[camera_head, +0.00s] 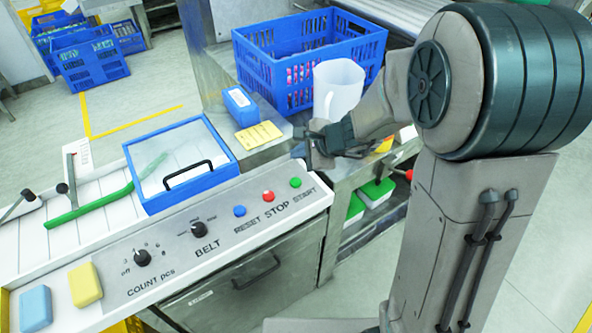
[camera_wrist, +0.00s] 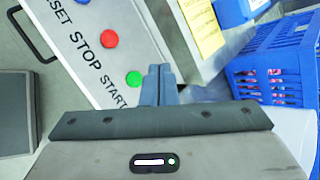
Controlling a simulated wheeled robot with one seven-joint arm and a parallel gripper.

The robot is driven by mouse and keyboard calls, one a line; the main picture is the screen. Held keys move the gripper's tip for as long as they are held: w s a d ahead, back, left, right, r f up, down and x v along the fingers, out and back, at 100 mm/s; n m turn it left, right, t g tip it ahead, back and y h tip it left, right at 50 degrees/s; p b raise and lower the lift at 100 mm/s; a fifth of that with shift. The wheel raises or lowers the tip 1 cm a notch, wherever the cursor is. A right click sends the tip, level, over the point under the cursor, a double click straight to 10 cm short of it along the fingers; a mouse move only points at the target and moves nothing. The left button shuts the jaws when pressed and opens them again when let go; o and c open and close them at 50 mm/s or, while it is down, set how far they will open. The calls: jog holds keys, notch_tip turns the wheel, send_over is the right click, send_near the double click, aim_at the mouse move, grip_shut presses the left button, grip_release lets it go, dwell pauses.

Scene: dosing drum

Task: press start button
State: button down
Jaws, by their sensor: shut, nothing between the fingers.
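The green start button (camera_head: 295,182) sits at the right end of the control panel (camera_head: 185,255), above the printed word START. In the wrist view the green button (camera_wrist: 134,79) is just left of my fingertips. My gripper (camera_head: 304,133) is shut and empty, and its fingers (camera_wrist: 159,72) are beside the button, apart from it in the picture. The height of the fingertips above the panel is hard to tell. The red stop button (camera_head: 268,196) and the blue reset button (camera_head: 239,211) are to the left of the green one.
A blue-framed lid with a black handle (camera_head: 188,174) lies left of the buttons. Behind are a blue crate (camera_head: 262,72), a white jug (camera_head: 338,88), a blue box (camera_head: 240,105) and a yellow note (camera_head: 258,135). Count (camera_head: 142,257) and belt (camera_head: 199,229) knobs are further left.

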jog(key=w+f+m, duration=0.2)
jog(key=w+m, duration=0.1)
jog(key=shift+w+f+t, duration=0.1)
jog(key=shift+f+t, duration=0.05)
jog(key=shift+t, duration=0.25)
jog(key=b, duration=0.6)
send_over(299, 183)
notch_tip(299, 183, down, 7)
jog(key=shift+f, duration=0.15)
jog(key=shift+f+b, duration=0.7)
jog(key=shift+f, duration=0.05)
dwell(1.1)
jog(key=shift+f+b, duration=0.45)
jog(key=shift+b, duration=0.25)
